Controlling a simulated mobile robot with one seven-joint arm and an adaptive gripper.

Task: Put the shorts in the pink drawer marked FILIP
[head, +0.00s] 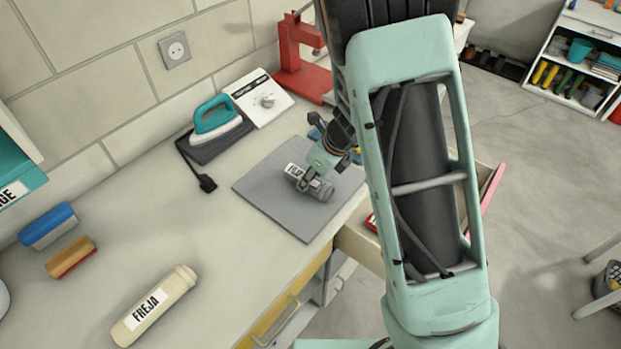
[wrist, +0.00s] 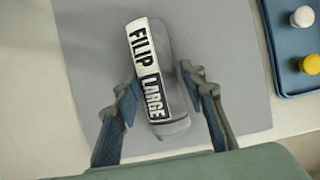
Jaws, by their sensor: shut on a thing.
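A grey rolled garment (head: 323,191) lies on a grey mat (head: 262,190) on the worktop; rolled up, it does not show whether it is shorts. In the wrist view the roll (wrist: 178,127) has a white band reading FILIP LARGE. My gripper (head: 312,180) is down at the mat, its two fingers on either side of the roll and shut on it; it also shows in the wrist view (wrist: 158,90). A drawer with a pink front (head: 492,188) stands open to the right, below worktop level. My arm hides much of it, and no name on it shows.
A cream roll marked FREJA (head: 153,306), two brushes (head: 48,226) and an iron (head: 216,118) are on the worktop. A blue tray (wrist: 283,60) with round white and yellow things lies right of the mat. A yellow drawer (head: 272,322) is at the front.

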